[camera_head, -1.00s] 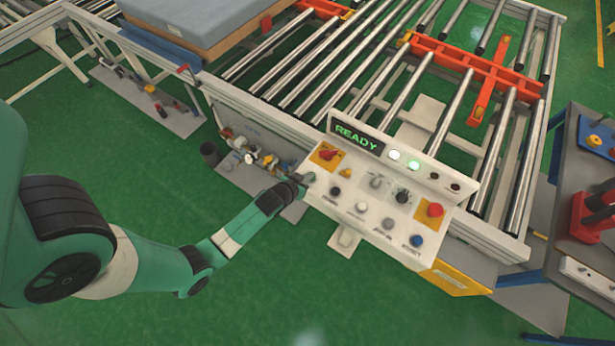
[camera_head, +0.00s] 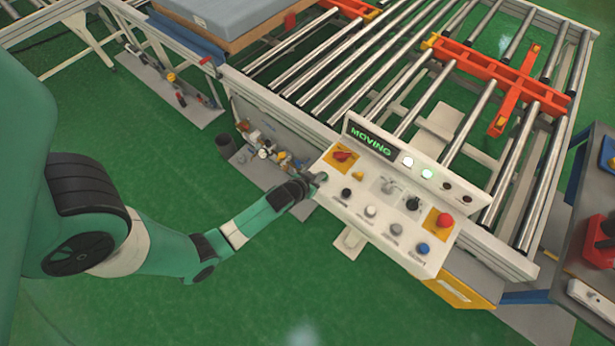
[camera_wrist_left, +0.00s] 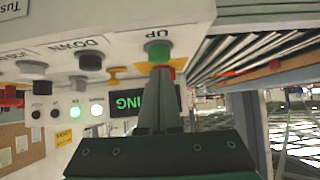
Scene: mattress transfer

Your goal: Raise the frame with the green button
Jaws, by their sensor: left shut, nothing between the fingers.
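My left gripper (camera_head: 318,179) is shut and empty at the left end of the white control panel (camera_head: 325,202). In the left wrist view its fingertips (camera_wrist_left: 160,72) are at the green button (camera_wrist_left: 170,74) beside the "UP" label and seem to touch it. In the head view the gripper hides most of that button. The panel display (camera_head: 371,139) reads "MOVING" in green. The orange frame (camera_head: 495,72) lies among the rollers; its height is hard to judge. My right gripper is not in view.
The black button (camera_wrist_left: 90,61) marked "DOWN" is beside the green one. A red button (camera_head: 444,221) and a blue button (camera_head: 422,248) are farther right on the panel. A mattress (camera_head: 222,14) lies at the back left.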

